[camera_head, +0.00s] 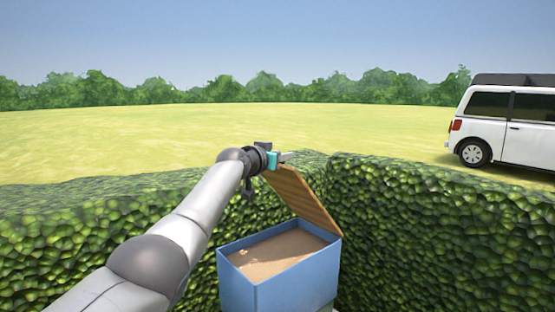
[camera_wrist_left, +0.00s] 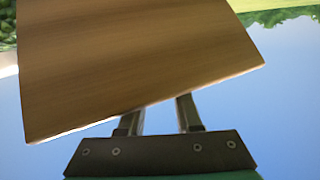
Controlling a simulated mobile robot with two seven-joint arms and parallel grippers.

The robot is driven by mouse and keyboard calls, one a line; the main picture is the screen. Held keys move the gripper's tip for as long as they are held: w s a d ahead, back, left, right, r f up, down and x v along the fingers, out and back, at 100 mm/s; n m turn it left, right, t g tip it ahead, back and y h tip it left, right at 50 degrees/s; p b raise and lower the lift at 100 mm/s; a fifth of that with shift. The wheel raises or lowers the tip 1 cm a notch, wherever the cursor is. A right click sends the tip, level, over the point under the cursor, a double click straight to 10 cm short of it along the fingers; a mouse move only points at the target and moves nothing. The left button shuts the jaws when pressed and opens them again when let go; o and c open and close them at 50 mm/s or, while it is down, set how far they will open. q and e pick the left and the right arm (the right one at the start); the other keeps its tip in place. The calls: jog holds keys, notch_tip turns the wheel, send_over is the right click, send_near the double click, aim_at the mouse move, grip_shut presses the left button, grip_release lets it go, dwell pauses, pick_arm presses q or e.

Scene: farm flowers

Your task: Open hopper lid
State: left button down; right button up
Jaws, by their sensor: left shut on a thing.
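The hopper is a blue box (camera_head: 298,284) in front of the hedge corner, with brown grainy fill (camera_head: 275,253) inside. Its wooden lid (camera_head: 302,200) is raised and tilted up steeply at the back right side, so the box is open on top. My left gripper (camera_head: 284,158) is at the upper edge of the lid. In the left wrist view the lid (camera_wrist_left: 135,65) fills the upper part, and the fingers of my left gripper (camera_wrist_left: 158,115) reach its edge. The gripper is shut on the lid; the fingertips are partly hidden by it. My right gripper is not in view.
A dense green hedge (camera_head: 430,235) stands right behind and beside the hopper. Beyond it lies an open grassy field (camera_head: 200,135) with trees at the far edge. A white van (camera_head: 510,125) is parked far right.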

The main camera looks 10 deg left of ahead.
pick_arm(q)
jog(key=shift+d+f, duration=0.4)
jog(key=shift+f, duration=0.25)
jog(key=c, duration=0.5)
grip_release()
jog(key=shift+w, duration=0.1)
jog(key=shift+a+r, duration=0.1)
jog(key=shift+a, duration=0.1)
jog(key=shift+s+a+r, duration=0.15)
jog(key=shift+s+r, duration=0.05)
jog(key=shift+s, duration=0.25)
jog(key=shift+b+v, duration=0.55)
jog(key=shift+v, duration=0.5)
jog(key=shift+r+b+v, duration=0.1)
jog(key=shift+b+v, duration=0.8)
jog(key=shift+v, duration=2.15)
jog(key=shift+r+b+v, duration=0.15)
jog(key=shift+b+v, duration=0.7)
jog(key=shift+v, duration=2.15)
jog(key=shift+s+f, duration=0.1)
